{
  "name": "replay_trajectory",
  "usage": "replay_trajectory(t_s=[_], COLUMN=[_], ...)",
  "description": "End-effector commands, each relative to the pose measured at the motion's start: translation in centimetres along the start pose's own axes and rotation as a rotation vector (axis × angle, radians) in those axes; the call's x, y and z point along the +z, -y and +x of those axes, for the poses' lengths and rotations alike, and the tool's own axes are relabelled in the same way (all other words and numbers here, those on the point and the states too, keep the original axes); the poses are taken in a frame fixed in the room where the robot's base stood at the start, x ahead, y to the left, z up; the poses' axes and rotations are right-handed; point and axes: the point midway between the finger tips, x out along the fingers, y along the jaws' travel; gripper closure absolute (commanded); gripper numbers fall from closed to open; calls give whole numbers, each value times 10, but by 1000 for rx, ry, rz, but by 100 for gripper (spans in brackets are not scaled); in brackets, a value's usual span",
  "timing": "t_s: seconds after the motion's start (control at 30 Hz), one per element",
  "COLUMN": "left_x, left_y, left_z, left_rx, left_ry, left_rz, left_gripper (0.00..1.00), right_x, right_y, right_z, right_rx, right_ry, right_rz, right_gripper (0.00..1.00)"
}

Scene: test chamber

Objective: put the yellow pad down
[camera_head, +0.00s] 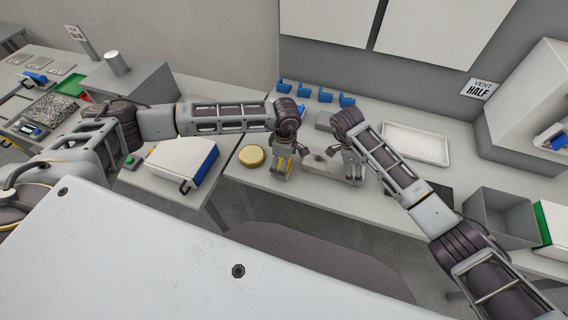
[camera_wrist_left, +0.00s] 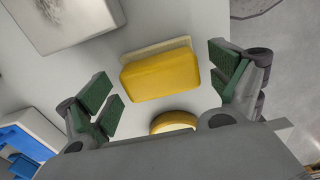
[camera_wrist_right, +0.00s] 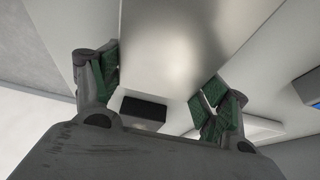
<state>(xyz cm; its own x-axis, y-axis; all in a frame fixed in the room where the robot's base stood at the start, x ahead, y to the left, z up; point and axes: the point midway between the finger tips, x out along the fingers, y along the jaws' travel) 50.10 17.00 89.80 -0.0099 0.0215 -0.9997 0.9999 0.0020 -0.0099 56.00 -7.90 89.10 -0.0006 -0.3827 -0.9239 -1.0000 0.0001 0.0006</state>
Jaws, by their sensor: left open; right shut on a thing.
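The yellow pad (camera_wrist_left: 160,76), a block with a pale layer along one edge, lies on the light table top in the left wrist view. My left gripper (camera_head: 282,177) is open above it, its green-lined fingers apart on either side with gaps. In the head view the gripper mostly hides the pad. My right gripper (camera_head: 354,180) is shut on a shiny metal plate (camera_wrist_right: 172,45), which lies between its green pads in the right wrist view. In the head view this plate (camera_head: 322,167) is between the two grippers.
A round yellow disc (camera_head: 252,156) sits just left of my left gripper. Blue holders (camera_head: 315,95) line the back. A white tray (camera_head: 415,145) and a grey bin (camera_head: 500,217) stand to the right. A gap separates the left side table from this one.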

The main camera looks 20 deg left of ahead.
Motion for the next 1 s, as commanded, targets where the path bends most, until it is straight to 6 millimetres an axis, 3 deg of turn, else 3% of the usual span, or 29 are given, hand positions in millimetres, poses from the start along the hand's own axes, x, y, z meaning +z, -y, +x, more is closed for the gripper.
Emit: replay_trajectory(t_s=[0.6, 0.8, 1.0], left_x=[0, 0, 0], left_y=[0, 0, 0], left_z=[-86, -104, -109], left_rx=[2, 1, 0], left_ry=[1, 1, 0], left_rz=[0, 0, 0], left_gripper=[7, 7, 7], right_x=[0, 0, 0], right_y=[0, 0, 0], right_z=[-1, -1, 0], right_rx=[-1, -1, -1], right_ry=[1, 1, 1], right_rz=[0, 0, 0], right_gripper=[48, 48, 48])
